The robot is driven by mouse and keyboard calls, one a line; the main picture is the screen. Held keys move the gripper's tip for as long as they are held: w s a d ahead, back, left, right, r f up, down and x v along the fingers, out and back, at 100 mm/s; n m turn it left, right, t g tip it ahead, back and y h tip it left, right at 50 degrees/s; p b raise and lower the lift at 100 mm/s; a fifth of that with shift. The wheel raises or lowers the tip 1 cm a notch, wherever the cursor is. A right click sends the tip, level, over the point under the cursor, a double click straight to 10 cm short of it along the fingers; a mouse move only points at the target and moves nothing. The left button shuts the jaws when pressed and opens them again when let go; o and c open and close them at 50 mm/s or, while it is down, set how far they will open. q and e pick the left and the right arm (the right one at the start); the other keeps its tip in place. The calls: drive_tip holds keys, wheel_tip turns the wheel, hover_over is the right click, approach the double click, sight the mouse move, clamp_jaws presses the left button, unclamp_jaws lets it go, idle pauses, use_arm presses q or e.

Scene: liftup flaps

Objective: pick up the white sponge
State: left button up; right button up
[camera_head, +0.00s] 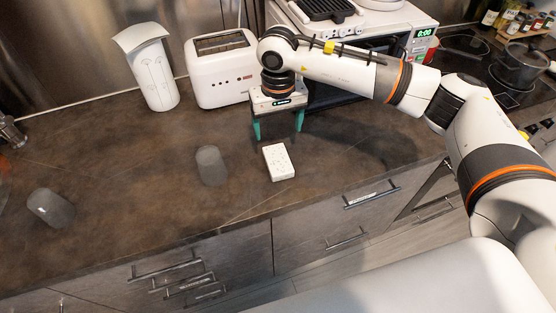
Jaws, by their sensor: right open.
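The white sponge (279,162) lies flat on the dark brown countertop, a little back from its front edge. It is a small pale block with specks on its top. My right gripper (278,136) points down above and slightly behind the sponge, its two teal fingers spread apart with nothing between them. The fingertips appear apart from the sponge. My left gripper does not show.
A grey translucent cup (211,166) stands left of the sponge, and another grey cup (50,208) is at the far left. A white toaster (222,72), a white container (148,68) and an oven (419,38) stand behind. The counter (130,185) between the cups is clear.

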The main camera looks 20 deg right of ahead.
drive_tip(key=p, duration=0.2)
hover_over(278, 158)
wheel_tip(278, 158, down, 6)
wheel_tip(278, 158, down, 5)
drive_tip(key=p, duration=0.2)
drive_tip(key=shift+s+a+p, duration=0.1)
drive_tip(key=shift+p, duration=0.25)
drive_tip(key=shift+f, duration=0.25)
drive_tip(key=c, duration=1.1)
